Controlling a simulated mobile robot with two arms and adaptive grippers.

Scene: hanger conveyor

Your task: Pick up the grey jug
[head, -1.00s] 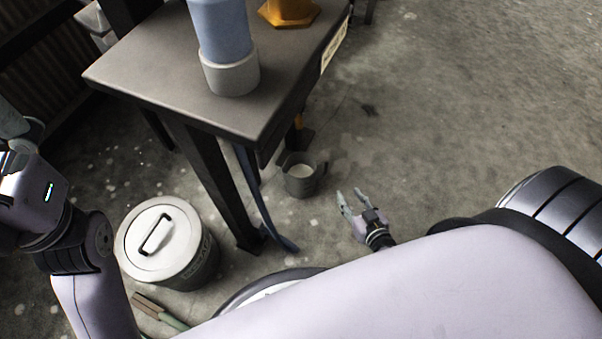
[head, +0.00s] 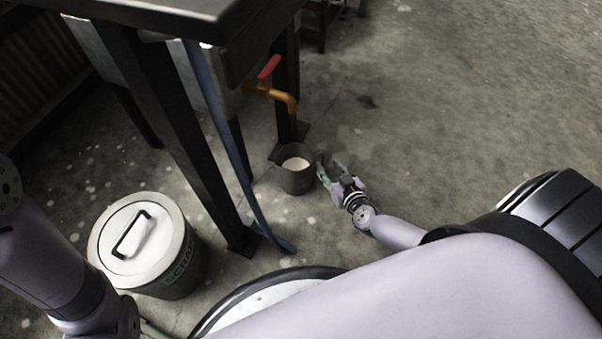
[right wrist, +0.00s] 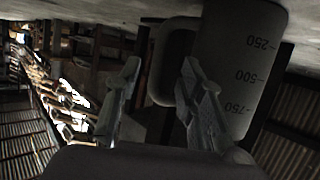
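The grey jug (head: 297,180) stands upright on the floor under the table, with something pale inside it. In the right wrist view the jug (right wrist: 240,75) appears upside down, with 250, 500 and 750 marks, and its handle (right wrist: 163,75) shows between the fingers. My right gripper (head: 328,164) is open and empty, just right of the jug in the head view. The right wrist view shows its two fingers (right wrist: 160,66) spread apart, one overlapping the jug's side. I cannot tell whether they touch it. My left gripper is out of view.
The table (head: 160,14) stands over the area left of the jug, with dark legs and a hanging blue strap (head: 222,120). A yellow tap with a red handle (head: 272,92) is above the jug. A lidded scrap bin (head: 150,245) stands left. Floor to the right is clear.

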